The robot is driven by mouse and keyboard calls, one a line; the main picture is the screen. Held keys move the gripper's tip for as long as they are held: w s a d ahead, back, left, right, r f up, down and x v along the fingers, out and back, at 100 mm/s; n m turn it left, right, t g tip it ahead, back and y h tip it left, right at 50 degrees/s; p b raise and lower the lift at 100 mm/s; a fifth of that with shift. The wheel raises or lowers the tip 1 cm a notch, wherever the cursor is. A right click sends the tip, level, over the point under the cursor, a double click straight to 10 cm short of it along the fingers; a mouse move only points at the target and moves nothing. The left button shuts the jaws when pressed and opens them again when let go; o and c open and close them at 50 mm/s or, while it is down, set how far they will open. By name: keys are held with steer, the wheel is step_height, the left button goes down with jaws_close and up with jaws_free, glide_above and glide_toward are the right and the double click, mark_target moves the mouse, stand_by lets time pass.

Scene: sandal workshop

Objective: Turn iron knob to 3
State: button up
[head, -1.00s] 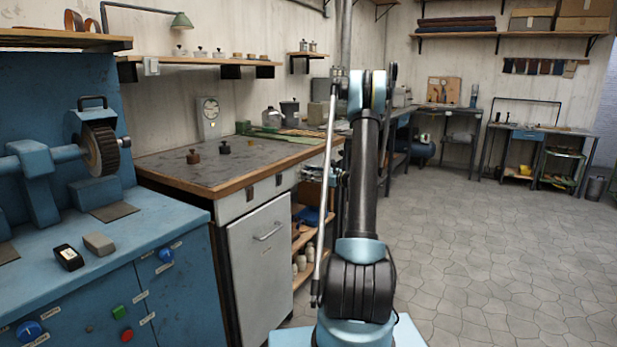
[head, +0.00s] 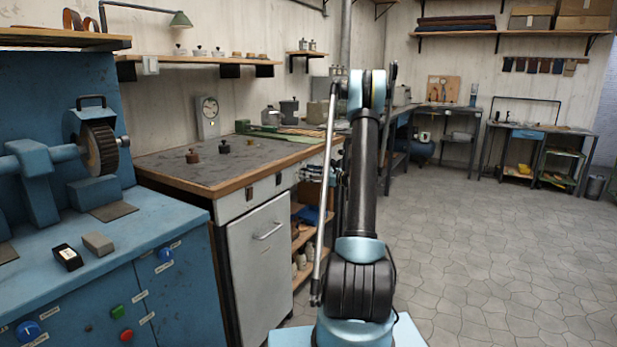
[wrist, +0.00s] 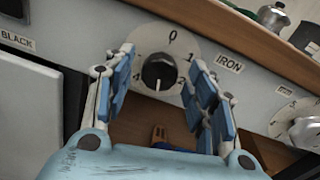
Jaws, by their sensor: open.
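The iron knob (wrist: 159,72) is a round black knob on a pale dial plate (wrist: 146,37) in the wrist view. An "IRON" label (wrist: 228,64) sits to its right. The dial shows 0 at the top, 1 at the upper right and 4 at the left; the lower numbers are partly covered. A small pale mark shows low on the knob's face, but I cannot tell its exact reading. My gripper (wrist: 163,62) is open, with blue-padded fingers on either side of the knob. Contact with the knob is not clear.
A "BLACK" label (wrist: 17,41) is at upper left. In the head view, a grey-topped workbench (head: 165,164) and blue grinding machine (head: 200,262) stand left; floor at right is clear.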

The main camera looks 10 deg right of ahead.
steer(key=v, duration=1.2)
steer(key=s+a+r+n+g+h, duration=0.25)
steer(key=s+a+r+n, duration=0.2)
steer(key=s+a, duration=0.45)
steer(key=s+a+n+g+h, duration=0.2)
steer(key=s+a+n, duration=0.2)
steer(key=s, duration=0.3)
steer(key=s+a+n+g+h, duration=0.2)
steer(key=s+a+n, duration=0.15)
steer(key=s, duration=0.35)
steer(key=s+d+f+n+h, duration=0.2)
steer(key=s+f+n, duration=0.1)
steer(key=s, duration=0.6)
steer(key=s+d+f+n+g+h, duration=0.1)
steer(key=s+d+f+n+h, duration=0.1)
steer(key=s+n, duration=0.3)
steer(key=s+d+f+n+g+h, duration=0.1)
steer(key=s+f+n+h, duration=0.2)
steer(key=s, duration=1.1)
steer(key=shift+d+f+n+h, duration=0.4)
steer(key=shift+f+n, duration=0.1)
steer(key=shift+f, duration=0.4)
